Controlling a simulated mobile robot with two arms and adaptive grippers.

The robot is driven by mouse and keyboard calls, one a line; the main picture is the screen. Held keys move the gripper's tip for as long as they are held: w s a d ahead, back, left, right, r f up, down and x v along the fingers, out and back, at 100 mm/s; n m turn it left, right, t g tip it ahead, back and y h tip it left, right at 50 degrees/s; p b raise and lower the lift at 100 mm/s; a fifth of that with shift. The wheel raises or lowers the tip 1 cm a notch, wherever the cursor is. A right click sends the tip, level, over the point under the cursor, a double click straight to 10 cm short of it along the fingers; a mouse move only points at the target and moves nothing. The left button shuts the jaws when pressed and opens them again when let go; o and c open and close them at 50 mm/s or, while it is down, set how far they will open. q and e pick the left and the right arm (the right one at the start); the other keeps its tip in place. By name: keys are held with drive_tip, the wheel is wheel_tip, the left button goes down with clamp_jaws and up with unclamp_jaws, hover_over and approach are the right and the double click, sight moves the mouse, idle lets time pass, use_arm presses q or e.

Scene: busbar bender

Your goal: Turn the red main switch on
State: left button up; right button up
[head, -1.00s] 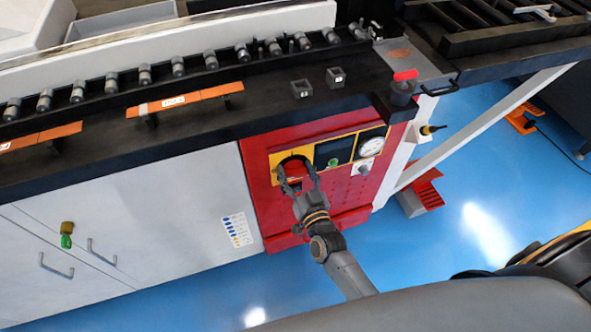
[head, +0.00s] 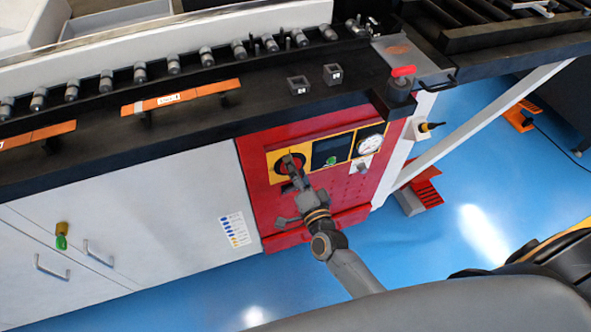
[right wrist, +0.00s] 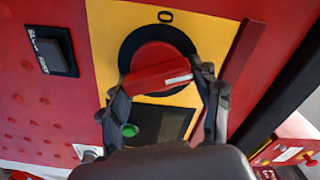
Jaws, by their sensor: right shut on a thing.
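The red main switch (head: 286,165) is a round red knob with a raised bar on a black ring, set in the yellow panel (head: 275,162) of the red cabinet. In the right wrist view the red switch (right wrist: 152,60) shows close up, with a white mark at the right of its bar and a "0" on the panel above. My right gripper (head: 291,167) is at the switch. In the wrist view its fingers (right wrist: 163,82) are shut on the bar, one at each side. The bar lies nearly level, slightly tilted. My left gripper is out of view.
A green button (head: 331,161), a dark screen (head: 332,149) and a round gauge (head: 370,144) sit right of the switch. White cabinet doors (head: 130,215) are at left. Blue floor is clear in front.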

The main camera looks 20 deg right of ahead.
drive_tip(key=m, duration=0.2)
drive_tip(key=m+b, duration=0.1)
drive_tip(key=m, duration=0.1)
drive_tip(key=shift+d+f+m, duration=0.1)
drive_tip(key=shift+f+m, duration=0.1)
drive_tip(key=shift+m, duration=0.2)
idle(0.4)
drive_tip(key=o, duration=1.2)
drive_tip(key=shift+c, duration=0.2)
drive_tip(key=s, duration=1.2)
drive_tip(key=shift+d, duration=0.2)
